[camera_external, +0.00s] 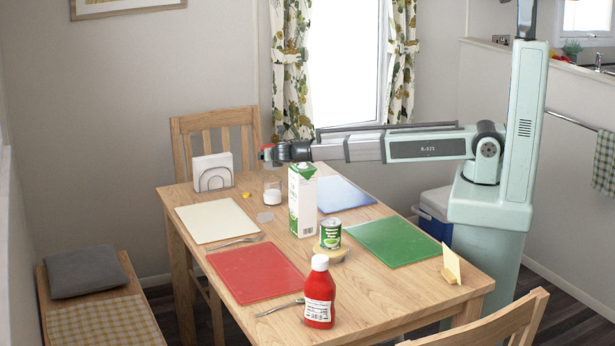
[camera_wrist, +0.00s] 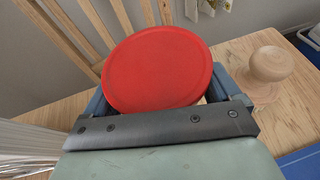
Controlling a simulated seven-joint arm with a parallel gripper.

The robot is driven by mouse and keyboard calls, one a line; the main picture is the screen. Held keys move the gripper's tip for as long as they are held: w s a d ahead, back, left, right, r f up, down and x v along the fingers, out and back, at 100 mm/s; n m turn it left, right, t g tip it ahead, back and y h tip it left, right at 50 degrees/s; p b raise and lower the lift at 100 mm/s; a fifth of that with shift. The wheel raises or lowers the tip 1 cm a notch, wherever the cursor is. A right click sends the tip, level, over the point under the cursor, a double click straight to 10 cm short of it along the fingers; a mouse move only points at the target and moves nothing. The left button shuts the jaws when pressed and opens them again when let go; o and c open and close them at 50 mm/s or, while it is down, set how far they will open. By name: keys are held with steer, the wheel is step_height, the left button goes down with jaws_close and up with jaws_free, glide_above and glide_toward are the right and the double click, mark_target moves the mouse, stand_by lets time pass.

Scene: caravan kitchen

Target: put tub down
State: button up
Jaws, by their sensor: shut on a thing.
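A tub with a round red lid (camera_wrist: 158,68) fills the middle of the wrist view, between the jaws. My gripper (camera_wrist: 160,98) is shut on it. In the external view, my gripper (camera_external: 268,154) is over the far left part of the table, above tabletop height, with a bit of red from the tub (camera_external: 265,153) at its tip. The arm and gripper hide most of the tub there. The tub's underside and its exact height over the table (camera_external: 370,294) cannot be told.
A tall carton (camera_external: 302,200), green can (camera_external: 330,234) and ketchup bottle (camera_external: 319,292) stand nearer. A tan rounded object (camera_wrist: 269,64) shows right of the tub. The cream mat (camera_external: 218,221) is bare.

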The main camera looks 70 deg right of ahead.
steer(key=shift+f, duration=1.85)
steer(key=shift+f, duration=0.1)
steer(key=o, duration=0.8)
steer(key=shift+c, duration=0.2)
steer(key=shift+s, duration=0.1)
steer(key=v, duration=1.2)
